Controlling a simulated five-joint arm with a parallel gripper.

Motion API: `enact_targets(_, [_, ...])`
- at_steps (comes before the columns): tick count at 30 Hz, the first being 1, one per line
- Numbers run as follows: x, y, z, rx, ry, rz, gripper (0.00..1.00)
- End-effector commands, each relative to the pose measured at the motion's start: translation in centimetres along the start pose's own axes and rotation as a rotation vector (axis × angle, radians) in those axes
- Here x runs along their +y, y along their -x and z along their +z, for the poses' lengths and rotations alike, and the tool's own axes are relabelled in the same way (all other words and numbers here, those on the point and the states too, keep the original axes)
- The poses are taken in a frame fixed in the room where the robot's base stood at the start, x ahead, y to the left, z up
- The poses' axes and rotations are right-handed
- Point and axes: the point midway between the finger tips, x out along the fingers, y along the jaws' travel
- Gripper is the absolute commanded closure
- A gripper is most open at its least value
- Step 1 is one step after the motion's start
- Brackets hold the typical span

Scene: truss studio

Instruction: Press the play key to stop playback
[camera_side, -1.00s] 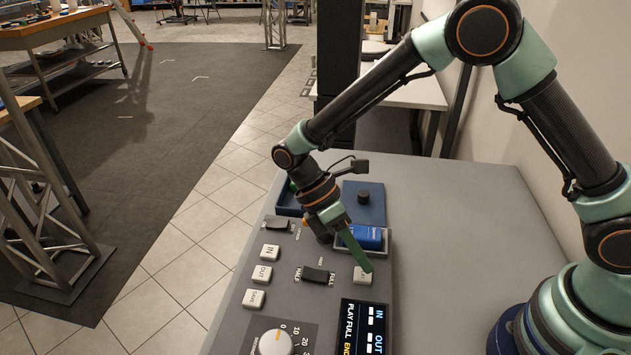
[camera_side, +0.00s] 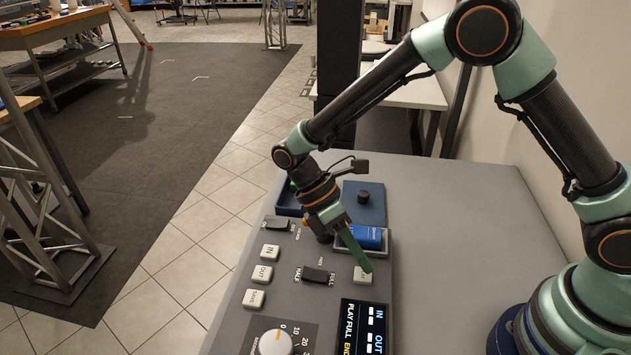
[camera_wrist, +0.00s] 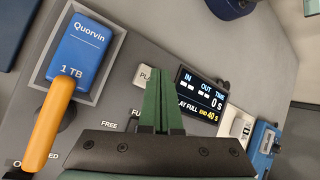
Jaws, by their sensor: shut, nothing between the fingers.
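The play key (camera_side: 363,275) is a pale square button on the grey console (camera_side: 232,318), just above the display (camera_side: 362,328). My gripper (camera_side: 367,268) is shut and empty, its green fingertips pointing down at the key. In the side view the tips overlap the key's upper edge; I cannot tell whether they touch it. In the wrist view the fingers (camera_wrist: 162,95) cover part of the play key (camera_wrist: 143,76), leaving its left side showing. The display (camera_wrist: 203,96) reads "PLAY FULL", "0 S" and "END 40 S".
A blue "Quorvin 1 TB" drive (camera_wrist: 80,48) sits in a grey tray beside the fingers. A dark HALF/FULL switch (camera_side: 316,275), the IN key (camera_side: 270,251), the OUT key (camera_side: 262,274) and a round dial (camera_side: 275,343) are on the console. The grey table (camera_side: 455,215) is clear to the right.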

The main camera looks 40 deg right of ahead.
Motion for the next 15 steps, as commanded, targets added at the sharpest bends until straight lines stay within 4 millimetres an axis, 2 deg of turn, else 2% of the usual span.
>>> enact_targets(15, [0.35, -0.65, -0.37, 0.000, 0.000, 0.000, 1.00])
